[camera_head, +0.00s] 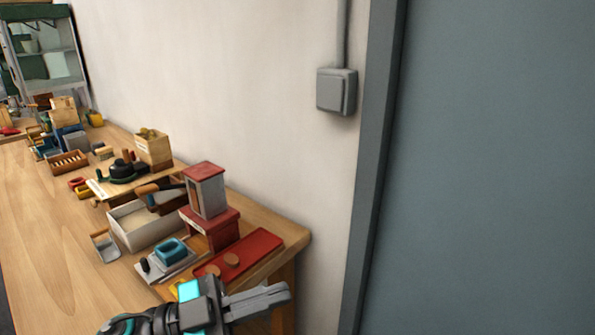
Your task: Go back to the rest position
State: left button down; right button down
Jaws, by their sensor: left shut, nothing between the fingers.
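My left gripper (262,300) shows at the bottom of the head view, dark grey with cyan patches on the hand. Its fingers point right and are shut with nothing between them. It is in front of the near right end of the wooden table (50,230), and overlaps the table's corner in the picture. I cannot tell the gap between them. My right gripper is not in view.
A red tray (262,246), a red-and-grey box stand (206,190) and a white open box (146,233) crowd the table's right end. A wall with a grey switch (336,91) runs behind it. A blue-grey door (490,170) fills the right. The table's left front is clear.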

pick_arm(q)
jog(key=w+a+f+n+t+y, duration=0.4)
jog(key=a+f+n+t+y, duration=0.4)
jog(key=f+n+t+y, duration=0.5)
jog(key=s+a+f+n+g+y, duration=0.2)
jog(key=s+f, duration=0.3)
jog(key=f, duration=0.3)
jog(key=s+a+f+n+g+y, duration=0.2)
jog(key=s+a+f+g+y, duration=0.1)
jog(key=f, duration=0.5)
jog(key=shift+s+a+n+g, duration=0.3)
jog(key=shift+s+a+g, duration=0.2)
jog(key=shift+s+g, duration=0.65)
